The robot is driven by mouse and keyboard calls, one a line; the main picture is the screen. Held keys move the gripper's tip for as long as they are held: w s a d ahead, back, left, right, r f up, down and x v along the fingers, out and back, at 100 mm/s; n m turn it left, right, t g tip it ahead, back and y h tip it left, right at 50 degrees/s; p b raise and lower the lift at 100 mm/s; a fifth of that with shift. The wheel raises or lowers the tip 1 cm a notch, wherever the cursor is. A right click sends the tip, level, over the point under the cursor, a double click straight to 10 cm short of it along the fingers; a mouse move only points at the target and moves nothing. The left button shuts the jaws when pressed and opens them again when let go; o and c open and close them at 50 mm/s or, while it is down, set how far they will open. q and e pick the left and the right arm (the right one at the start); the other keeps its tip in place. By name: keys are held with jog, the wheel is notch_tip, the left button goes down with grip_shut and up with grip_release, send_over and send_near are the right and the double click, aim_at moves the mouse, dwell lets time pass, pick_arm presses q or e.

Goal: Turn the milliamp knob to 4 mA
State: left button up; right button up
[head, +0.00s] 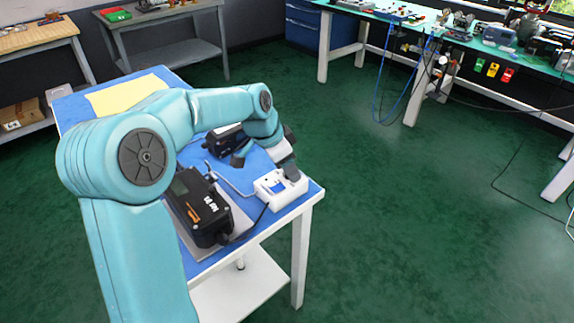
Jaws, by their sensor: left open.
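A small white box (270,188) with a blue patch on its face sits at the near right corner of the blue-topped table (236,258). It looks like the milliamp source. Its knob and scale cannot be made out; my left gripper covers part of the box. My left gripper (266,167) is open, its dark fingers spread, one over the white box and one to the left of it. Whether a finger touches the box cannot be told. A black positioner (205,212) with a small display sits on a grey plate left of the box. My right gripper is not in view.
A second black device (226,138) stands behind my left gripper. A dark cable (252,227) runs between positioner and white box. A yellow sheet (122,94) lies at the table's far end. Green floor (430,240) is open to the right.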

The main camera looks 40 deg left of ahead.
pick_arm(q)
jog(key=shift+s, duration=0.1)
grip_shut()
jog(key=shift+d+n, duration=0.1)
jog(key=shift+n, duration=0.3)
jog(key=n+y, duration=0.2)
jog(key=n, duration=0.2)
jog(key=shift+d+n+b, duration=0.15)
jog(key=shift+n+b, duration=0.15)
jog(key=shift+b, duration=0.1)
jog(key=n+y+b, duration=0.1)
jog(key=n+b, duration=0.1)
jog(key=n, duration=0.2)
jog(key=shift+d+y, duration=0.1)
jog(key=shift+y, duration=0.3)
jog(key=shift+n+g+y+b, duration=0.3)
jog(key=shift+n+b, duration=0.1)
jog(key=shift+n, duration=0.7)
